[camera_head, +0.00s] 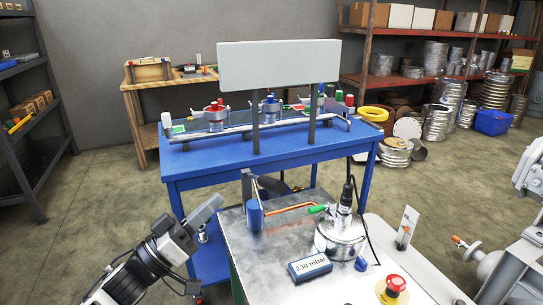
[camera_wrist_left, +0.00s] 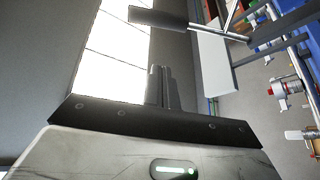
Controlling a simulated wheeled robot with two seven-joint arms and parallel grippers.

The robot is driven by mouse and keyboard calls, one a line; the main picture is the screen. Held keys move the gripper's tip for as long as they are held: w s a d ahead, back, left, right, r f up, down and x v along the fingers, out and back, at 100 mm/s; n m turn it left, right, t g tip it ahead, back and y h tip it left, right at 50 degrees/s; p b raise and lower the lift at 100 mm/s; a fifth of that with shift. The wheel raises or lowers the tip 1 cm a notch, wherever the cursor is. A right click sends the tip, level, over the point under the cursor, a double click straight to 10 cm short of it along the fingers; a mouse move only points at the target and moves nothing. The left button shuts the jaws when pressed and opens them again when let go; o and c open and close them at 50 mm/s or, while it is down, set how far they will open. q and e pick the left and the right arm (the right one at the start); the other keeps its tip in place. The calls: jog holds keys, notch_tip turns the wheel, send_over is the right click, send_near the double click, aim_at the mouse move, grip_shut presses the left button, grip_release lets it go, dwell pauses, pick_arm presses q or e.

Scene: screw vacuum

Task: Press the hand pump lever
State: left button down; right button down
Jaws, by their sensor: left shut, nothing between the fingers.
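The hand pump (camera_head: 254,216) is a small blue cylinder near the back left corner of a metal-topped workbench. A thin grey upright bar (camera_head: 248,187), which looks like its lever, rises above it. A copper-coloured tube (camera_head: 288,208) runs right from the pump to a green fitting (camera_head: 317,209) beside the steel vacuum vessel (camera_head: 341,238). My left gripper (camera_head: 213,206) is left of the pump, apart from it, angled up and to the right. In the left wrist view its fingers (camera_wrist_left: 159,88) are together, with nothing between them. My right gripper is not in view.
A gauge (camera_head: 310,267) reading 230 mbar, a blue knob (camera_head: 361,264) and a red stop button (camera_head: 395,284) are on or beside the workbench. A blue table (camera_head: 190,165) with a blank panel (camera_head: 279,65) stands behind.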

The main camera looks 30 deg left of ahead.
aim_at(271, 184)
pick_arm(q)
jog(key=w+d+r+h+p, duration=0.2)
jog(key=w+d+r, duration=0.1)
jog(key=w+r, duration=0.4)
jog(key=shift+m, duration=0.4)
jog(key=f, duration=0.1)
jog(key=d+f, duration=0.2)
jog(key=f, duration=0.1)
jog(key=shift+w+d, duration=0.25)
jog(key=shift+w, duration=0.05)
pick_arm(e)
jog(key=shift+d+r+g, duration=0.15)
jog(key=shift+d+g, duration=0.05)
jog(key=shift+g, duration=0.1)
